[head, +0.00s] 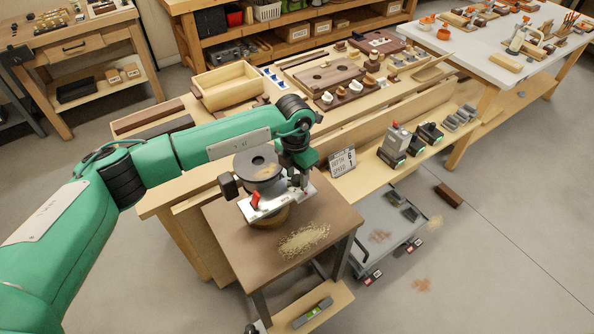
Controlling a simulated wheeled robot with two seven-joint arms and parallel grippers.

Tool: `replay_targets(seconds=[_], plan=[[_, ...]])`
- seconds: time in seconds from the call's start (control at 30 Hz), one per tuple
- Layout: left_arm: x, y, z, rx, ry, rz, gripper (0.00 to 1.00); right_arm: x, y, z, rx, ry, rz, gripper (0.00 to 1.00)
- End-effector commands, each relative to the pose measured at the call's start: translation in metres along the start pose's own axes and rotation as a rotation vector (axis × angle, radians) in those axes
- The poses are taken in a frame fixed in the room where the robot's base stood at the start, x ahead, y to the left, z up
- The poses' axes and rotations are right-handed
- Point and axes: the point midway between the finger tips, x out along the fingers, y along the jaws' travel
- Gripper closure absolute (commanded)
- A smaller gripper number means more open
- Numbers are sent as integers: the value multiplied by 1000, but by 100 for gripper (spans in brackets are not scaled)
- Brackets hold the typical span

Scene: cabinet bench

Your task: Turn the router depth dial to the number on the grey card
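The router (260,168) stands on a small brown-topped table (225,235). It has a dark round top, dark side handles and a pale plate with red parts. A depth dial cannot be made out at this size, nor its setting. The grey card (342,162) stands just right of the router; its small lettering seems to read depth 6 and speed 1. My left gripper (298,178) points down at the router's right side, close against it. Its fingertips are hidden or too small to tell, so its opening and any contact are unclear. My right gripper is out of view.
Sawdust (303,240) lies on the small table in front of the router. Behind is a wooden bench with an open wooden box (226,86) and several tools. Chargers (392,145) stand on its ledge.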

Motion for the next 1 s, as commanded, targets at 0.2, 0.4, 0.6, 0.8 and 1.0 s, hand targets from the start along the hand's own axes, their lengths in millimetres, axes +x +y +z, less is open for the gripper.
replay_targets(seconds=[0.2, 0.4, 0.6, 0.8, 1.0], plan=[[3, 0, 0, 0, -1, 0, 62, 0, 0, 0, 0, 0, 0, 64], [2, 0, 0, 0, -1, 0, 84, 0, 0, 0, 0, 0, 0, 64], [2, 0, 0, -3, -1, 0, 94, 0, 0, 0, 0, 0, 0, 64], [4, 0, 0, -42, -2, 0, 94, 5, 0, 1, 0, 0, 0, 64], [6, 1, 0, -154, -7, -1, 94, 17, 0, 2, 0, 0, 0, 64]])
